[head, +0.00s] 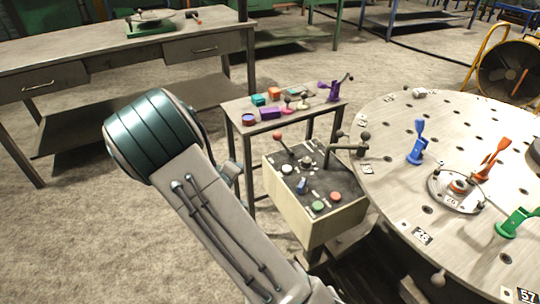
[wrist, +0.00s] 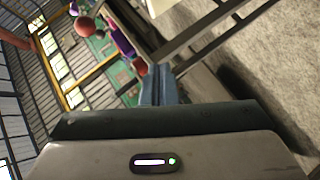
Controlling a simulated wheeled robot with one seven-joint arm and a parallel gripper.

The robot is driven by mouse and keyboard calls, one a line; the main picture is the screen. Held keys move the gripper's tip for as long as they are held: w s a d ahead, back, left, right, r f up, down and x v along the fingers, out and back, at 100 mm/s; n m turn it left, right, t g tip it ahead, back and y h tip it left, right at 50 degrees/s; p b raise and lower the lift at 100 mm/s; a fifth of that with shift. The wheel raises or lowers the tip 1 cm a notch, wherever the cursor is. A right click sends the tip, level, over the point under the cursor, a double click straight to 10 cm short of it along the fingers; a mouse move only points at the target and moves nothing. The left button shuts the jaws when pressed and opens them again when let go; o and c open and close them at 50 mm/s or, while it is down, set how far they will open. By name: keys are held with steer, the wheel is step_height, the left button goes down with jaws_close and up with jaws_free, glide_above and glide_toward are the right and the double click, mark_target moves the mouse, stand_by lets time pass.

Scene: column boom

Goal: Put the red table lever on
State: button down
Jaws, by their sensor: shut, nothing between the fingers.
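A lever with a red ball knob (head: 278,137) rises from the left rear of the control box (head: 318,217). A red-orange lever-like clamp (head: 490,160) stands on the round table (head: 393,169). My gripper (head: 233,172) is left of the control box in the head view, mostly hidden behind my arm and apart from both. In the wrist view my gripper's blue fingers (wrist: 158,90) are shut with nothing between them. A red ball (wrist: 84,26) shows beyond them at the upper left, with nothing touching it; I cannot tell which lever it belongs to.
The box top also carries buttons, a blue switch (head: 301,186) and a dark crank lever (head: 345,150). A small table (head: 239,107) with coloured parts stands behind it. Blue (head: 417,145) and green (head: 515,222) clamps stand on the round table. A long workbench (head: 90,55) is at the back left.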

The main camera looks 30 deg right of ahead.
steer(key=s+n+h+b, duration=0.1)
steer(key=h, duration=0.2)
steer(key=s+d+f+n+t+h+b, duration=0.1)
steer(key=h, duration=0.2)
steer(key=s+f+n+h+b, duration=0.1)
steer(key=s+n+h, duration=0.1)
steer(key=h, duration=0.1)
steer(key=shift+d+f, duration=0.2)
steer(key=shift+d, duration=0.1)
steer(key=b, duration=0.1)
glide_toward(283, 143)
step_height(283, 143, up, 4)
steer(key=w+d, duration=0.2)
steer(key=w, duration=0.1)
steer(key=shift+d+r, duration=0.2)
steer(key=shift+r, duration=0.1)
